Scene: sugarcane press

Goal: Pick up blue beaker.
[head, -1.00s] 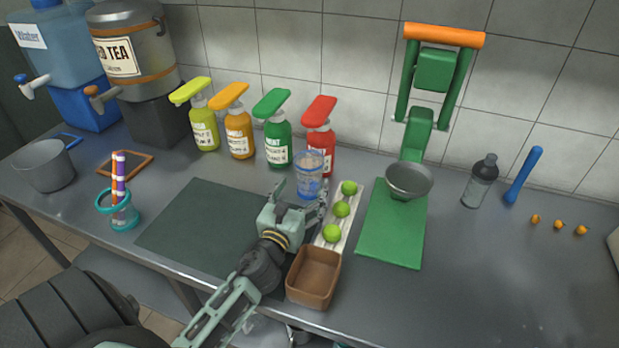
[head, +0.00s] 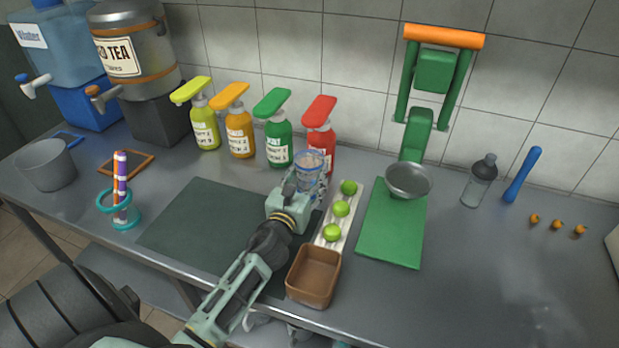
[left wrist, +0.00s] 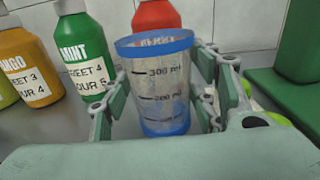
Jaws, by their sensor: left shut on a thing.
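The blue beaker (head: 310,162) is clear with blue bands at its rim and base and volume marks on its side. It stands upright in front of the red bottle in the head view. In the left wrist view the beaker (left wrist: 160,85) sits between the two fingers. My left gripper (head: 305,182) is shut on it from the front, and its body hides the beaker's lower part in the head view. In the left wrist view the fingers of the gripper (left wrist: 163,100) flank the beaker on both sides. My right gripper is not in view.
Several pump bottles (head: 238,138) stand behind and left of the beaker. A white tray with green limes (head: 341,209) is close on its right. A brown box (head: 314,276) stands at the front edge. The dark mat (head: 195,225) is bare.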

